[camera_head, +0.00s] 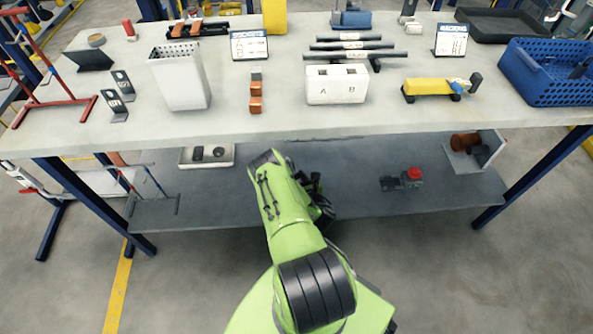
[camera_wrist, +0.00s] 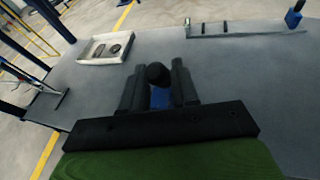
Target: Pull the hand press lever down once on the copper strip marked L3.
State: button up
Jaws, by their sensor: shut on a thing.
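My gripper (camera_head: 316,190) is low over the grey lower shelf, and my green arm hides part of what is there. In the wrist view my gripper (camera_wrist: 158,82) is shut on a round black knob (camera_wrist: 158,73), with a blue part (camera_wrist: 160,98) just below it. This looks like the knob of the hand press lever. The rest of the press is hidden behind the fingers and the arm. I cannot make out a copper strip marked L3 in either view, nor how far down the lever is.
A white tray (camera_head: 185,157) with dark pieces lies on the shelf left of my gripper. A red button device (camera_head: 412,176) stands to the right.

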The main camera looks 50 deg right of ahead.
jog(key=shift+w+r, duration=0.1)
jog(key=shift+w+d+r+b, duration=0.25)
jog(key=shift+w+d+r, duration=0.05)
jog(key=shift+w+d, duration=0.35)
jog(key=shift+w+d+r+b, duration=0.25)
jog(key=shift+w+d, duration=0.25)
jog(key=shift+d, duration=0.1)
jog(key=shift+w+d+r+b, duration=0.1)
jog(key=shift+w+d+b, duration=0.4)
jog(key=shift+w+d, duration=0.2)
jog(key=o, duration=1)
jog(key=shift+s, duration=0.1)
jog(key=p+v, duration=0.4)
jog(key=v, duration=0.4)
jog(key=shift+p, duration=0.4)
jog(key=shift+d, duration=0.1)
